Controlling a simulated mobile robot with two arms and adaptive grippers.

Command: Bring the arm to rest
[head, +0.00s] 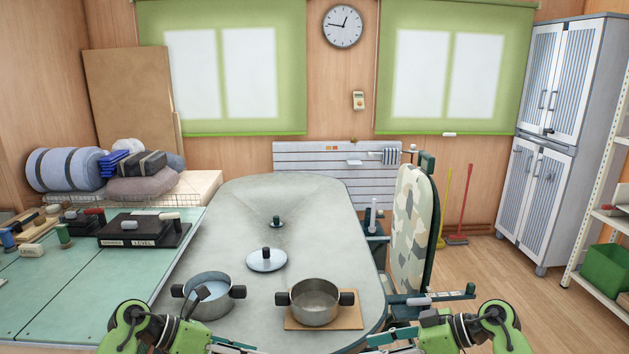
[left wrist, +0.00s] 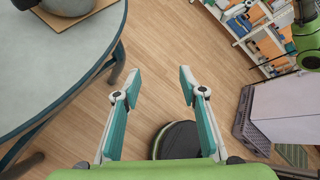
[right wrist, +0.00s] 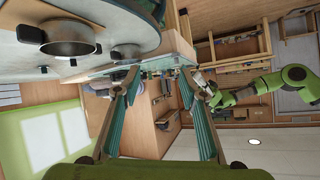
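My left gripper (head: 236,346) shows at the bottom edge of the head view, near the front of the grey oval table. In the left wrist view, the left gripper (left wrist: 159,82) has its teal-padded fingers wide apart, with only wooden floor between them. My right gripper (head: 388,340) shows at the bottom edge of the head view, right of the wooden board. In the right wrist view, the right gripper (right wrist: 158,78) also has its fingers apart and holds nothing. Both grippers are partly cut off in the head view.
The oval table (head: 245,205) carries a pot with water (head: 208,304), an empty-looking pot (head: 313,305) on a wooden board (head: 350,320), and a lid (head: 267,261). A camouflage ironing board (head: 412,225) stands at its right edge. Floor at the right (head: 500,285) is clear.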

